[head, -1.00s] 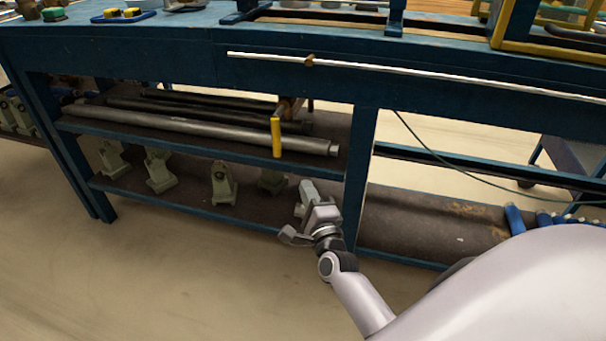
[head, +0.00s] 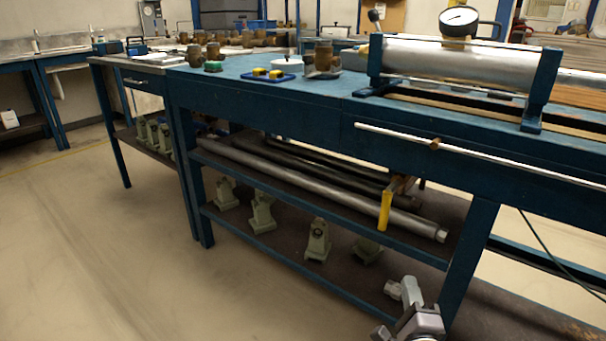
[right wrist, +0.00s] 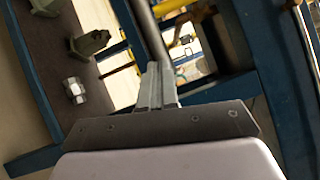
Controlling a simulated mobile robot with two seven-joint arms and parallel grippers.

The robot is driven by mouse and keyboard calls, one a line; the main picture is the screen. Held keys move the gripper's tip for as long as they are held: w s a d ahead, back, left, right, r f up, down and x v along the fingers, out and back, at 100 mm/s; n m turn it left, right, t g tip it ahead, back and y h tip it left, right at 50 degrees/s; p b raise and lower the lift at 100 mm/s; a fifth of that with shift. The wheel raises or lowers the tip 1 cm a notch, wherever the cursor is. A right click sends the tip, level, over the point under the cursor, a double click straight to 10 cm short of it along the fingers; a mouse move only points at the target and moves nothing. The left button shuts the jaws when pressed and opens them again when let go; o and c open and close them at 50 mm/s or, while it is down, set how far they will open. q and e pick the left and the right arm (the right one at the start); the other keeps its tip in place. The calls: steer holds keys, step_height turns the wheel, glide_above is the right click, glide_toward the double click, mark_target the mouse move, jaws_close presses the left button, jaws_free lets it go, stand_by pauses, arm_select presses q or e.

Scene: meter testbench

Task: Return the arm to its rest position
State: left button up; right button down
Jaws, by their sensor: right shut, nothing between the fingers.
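My right gripper (head: 404,288) shows at the lower right edge of the head view, in front of the bench's lower shelf. Its fingers are shut with nothing between them. In the right wrist view, the shut fingers (right wrist: 156,84) point up the picture, with a grey pipe and blue frame behind them. Most of my right arm is outside the head view. My left gripper is not in view.
The blue workbench (head: 300,103) stands close by, with pipes (head: 330,197) on its shelf and several green stands (head: 317,240) lower down. A yellow handle (head: 385,210) hangs at the shelf's front. A gauge cylinder (head: 450,66) sits on top. Floor at left is clear.

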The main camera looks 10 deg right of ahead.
steer(key=s+a+n+g+y, duration=0.85)
steer(key=s+a+n, duration=0.95)
steer(key=n, duration=0.9)
arm_select(q)
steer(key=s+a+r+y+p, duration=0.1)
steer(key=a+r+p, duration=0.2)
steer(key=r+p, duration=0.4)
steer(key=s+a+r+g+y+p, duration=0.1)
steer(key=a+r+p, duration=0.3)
steer(key=p, duration=1.6)
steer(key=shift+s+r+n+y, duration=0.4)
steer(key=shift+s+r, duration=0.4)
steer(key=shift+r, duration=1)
arm_select(e)
steer(key=s+d+r, duration=0.1)
steer(key=d+r, duration=0.2)
steer(key=r, duration=0.3)
steer(key=s+d+r+m+h, duration=0.1)
steer(key=d+r, duration=0.2)
steer(key=r, duration=0.4)
steer(key=shift+s+d+r, duration=0.2)
steer(key=shift+d+r, duration=0.05)
steer(key=shift+d, duration=0.1)
